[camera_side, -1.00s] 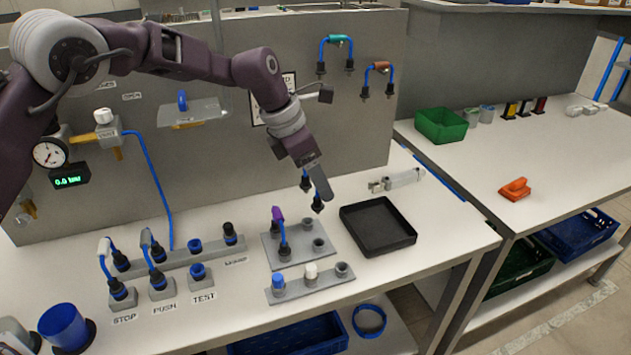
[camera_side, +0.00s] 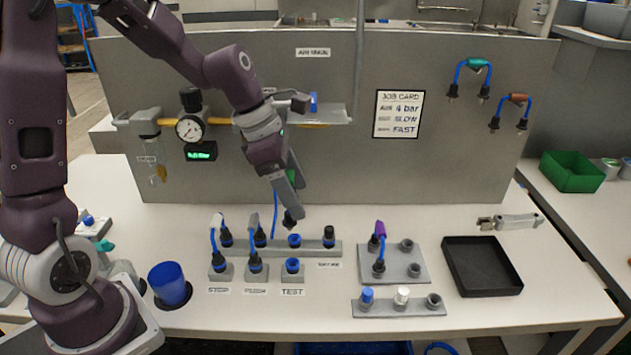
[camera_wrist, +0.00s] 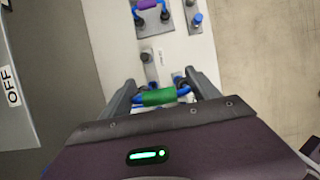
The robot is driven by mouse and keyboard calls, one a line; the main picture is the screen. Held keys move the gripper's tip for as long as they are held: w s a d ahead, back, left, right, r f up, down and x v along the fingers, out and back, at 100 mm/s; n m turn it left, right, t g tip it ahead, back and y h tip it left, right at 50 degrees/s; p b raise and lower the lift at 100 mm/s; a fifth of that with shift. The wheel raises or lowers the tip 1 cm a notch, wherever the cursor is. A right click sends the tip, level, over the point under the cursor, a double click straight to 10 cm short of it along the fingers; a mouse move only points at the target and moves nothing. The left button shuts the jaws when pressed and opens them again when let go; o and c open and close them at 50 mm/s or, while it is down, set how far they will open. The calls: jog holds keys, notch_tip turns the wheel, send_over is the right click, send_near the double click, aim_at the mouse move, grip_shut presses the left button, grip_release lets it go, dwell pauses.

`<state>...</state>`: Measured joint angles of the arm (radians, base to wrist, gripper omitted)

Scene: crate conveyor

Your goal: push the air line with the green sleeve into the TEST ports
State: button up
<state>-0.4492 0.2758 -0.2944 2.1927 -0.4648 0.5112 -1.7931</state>
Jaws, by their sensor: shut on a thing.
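My gripper (camera_side: 289,192) is shut on the air line with the green sleeve (camera_wrist: 158,97), which lies across between the fingers in the wrist view. In the side view the line is mostly hidden by the fingers; a dark plug end (camera_side: 290,218) hangs below them. The rear TEST port (camera_side: 294,240) is a blue-ringed socket on the grey rail. The front TEST port (camera_side: 292,266) is on a small block behind the TEST label. The plug end appears above the rear port, apart from it; exact alignment cannot be told.
Lines with pale and grey sleeves stand in the STOP (camera_side: 218,262) and PUSH (camera_side: 255,264) ports, left of TEST. A purple-sleeved line (camera_side: 380,229) stands on a plate to the right. A blue cup (camera_side: 170,284) and a black tray (camera_side: 481,267) flank the ports.

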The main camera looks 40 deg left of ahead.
notch_tip(320, 180, down, 8)
dwell(0.5)
jog(key=shift+f, duration=1.1)
dwell(1.3)
jog(key=o, duration=1.4)
jog(key=shift+c, duration=0.2)
jog(key=shift+o, duration=0.4)
notch_tip(320, 180, up, 6)
